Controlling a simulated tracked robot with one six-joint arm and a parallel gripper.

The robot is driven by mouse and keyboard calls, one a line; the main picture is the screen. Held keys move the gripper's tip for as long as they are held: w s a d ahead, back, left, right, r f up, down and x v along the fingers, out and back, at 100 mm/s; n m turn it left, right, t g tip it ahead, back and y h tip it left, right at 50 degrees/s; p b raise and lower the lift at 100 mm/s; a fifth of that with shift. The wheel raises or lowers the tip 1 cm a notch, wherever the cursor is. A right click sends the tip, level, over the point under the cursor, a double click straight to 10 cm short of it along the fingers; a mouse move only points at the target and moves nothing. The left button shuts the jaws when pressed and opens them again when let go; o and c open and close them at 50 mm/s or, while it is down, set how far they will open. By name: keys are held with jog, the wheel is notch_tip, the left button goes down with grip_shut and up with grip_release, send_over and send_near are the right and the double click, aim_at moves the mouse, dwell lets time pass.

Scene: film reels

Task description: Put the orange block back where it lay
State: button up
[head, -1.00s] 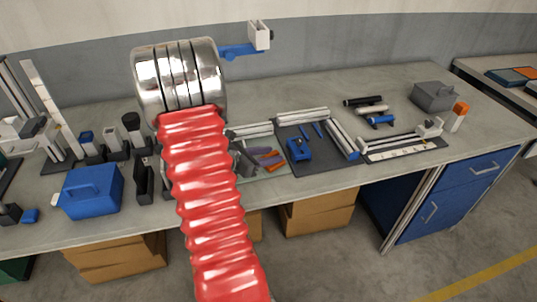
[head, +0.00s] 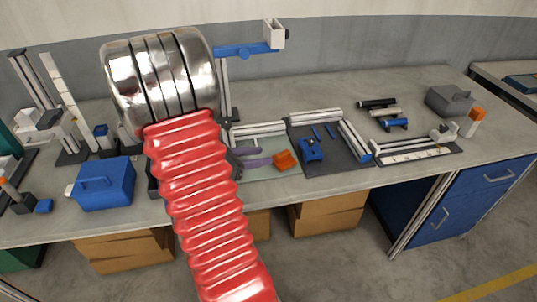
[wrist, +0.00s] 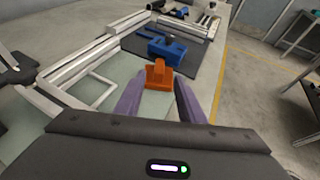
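The orange block (head: 286,160) lies on a pale green mat (head: 262,174) on the bench, left of the dark board. In the wrist view the block (wrist: 158,74) stands ahead of my gripper (wrist: 159,84), around the level of the purple fingertips. A gap shows between the block and each finger, so my gripper is open and empty. In the head view the purple fingers of my gripper (head: 269,159) point at the block from the left. My red sleeved arm hides part of the bench and most of the gripper body.
A dark board (head: 345,172) with a blue fixture (head: 311,150) and rails lies right of the block. A white rail frame (head: 258,130) stands behind the mat. A blue toolbox (head: 103,184) stands left of my arm. Bare bench shows at the back.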

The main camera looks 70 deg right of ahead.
jog(key=shift+v, duration=1.3)
jog(key=shift+a+r, duration=0.15)
jog(key=shift+a, duration=0.1)
jog(key=w+a+r+m+t+y, duration=0.3)
jog(key=a+r+t, duration=0.1)
jog(key=a, duration=1.1)
jog(key=w+a+r+m+t+y, duration=0.3)
jog(key=a+r+m+t+y, duration=0.1)
jog(key=a, duration=1)
jog(key=w+a+r+m+t+y, duration=0.3)
jog(key=a+r+t, duration=0.1)
jog(key=a, duration=1.1)
jog(key=shift+w+a+r+m+t+y, duration=0.3)
jog(key=shift+w+a+r+t+y, duration=0.1)
jog(key=shift+t, duration=0.5)
jog(key=shift+d, duration=0.1)
